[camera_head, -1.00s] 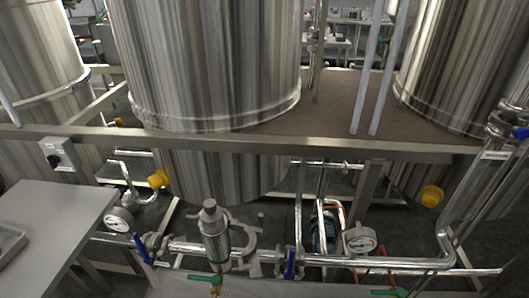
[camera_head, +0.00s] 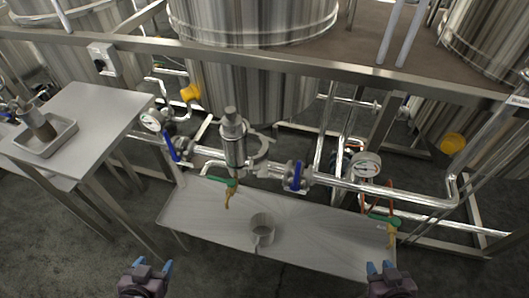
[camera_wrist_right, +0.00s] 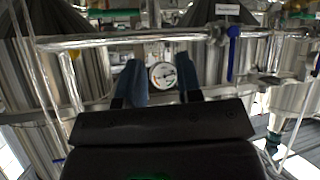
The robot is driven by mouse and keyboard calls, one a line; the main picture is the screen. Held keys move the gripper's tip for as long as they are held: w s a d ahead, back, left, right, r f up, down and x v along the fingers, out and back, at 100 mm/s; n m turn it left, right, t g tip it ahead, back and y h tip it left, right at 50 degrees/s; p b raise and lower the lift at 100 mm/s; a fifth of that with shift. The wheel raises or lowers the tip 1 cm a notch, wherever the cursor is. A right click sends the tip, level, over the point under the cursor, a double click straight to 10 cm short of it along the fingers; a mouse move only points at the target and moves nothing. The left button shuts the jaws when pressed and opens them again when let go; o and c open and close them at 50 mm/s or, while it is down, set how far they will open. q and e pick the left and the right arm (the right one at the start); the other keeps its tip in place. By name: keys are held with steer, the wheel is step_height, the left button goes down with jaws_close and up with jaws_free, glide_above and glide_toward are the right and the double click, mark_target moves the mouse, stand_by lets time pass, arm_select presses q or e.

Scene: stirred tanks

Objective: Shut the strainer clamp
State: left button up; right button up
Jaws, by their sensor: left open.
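The strainer (camera_head: 233,143) is an upright steel cylinder on the pipe run, left of the middle in the head view. A grey curved clamp (camera_head: 262,148) sits around or beside its body and bulges out to the right; it looks swung open, but its latch is too small to make out. My left gripper (camera_head: 153,265) is open and empty at the bottom edge, below and left of the strainer. My right gripper (camera_head: 379,266) is at the bottom right, far from the strainer. In the right wrist view its two blue fingers (camera_wrist_right: 161,82) are apart with nothing between them.
A low steel bench (camera_head: 320,235) holding a grey cup (camera_head: 262,228) stands under the pipes. Blue-handled valves (camera_head: 297,175), green-handled taps (camera_head: 222,183) and a gauge (camera_head: 365,166) flank the strainer. A side table (camera_head: 95,105) with a tray (camera_head: 62,142) stands at left.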

arm_select(q)
steer(key=shift+w+r, duration=0.25)
steer(key=shift+w, duration=0.25)
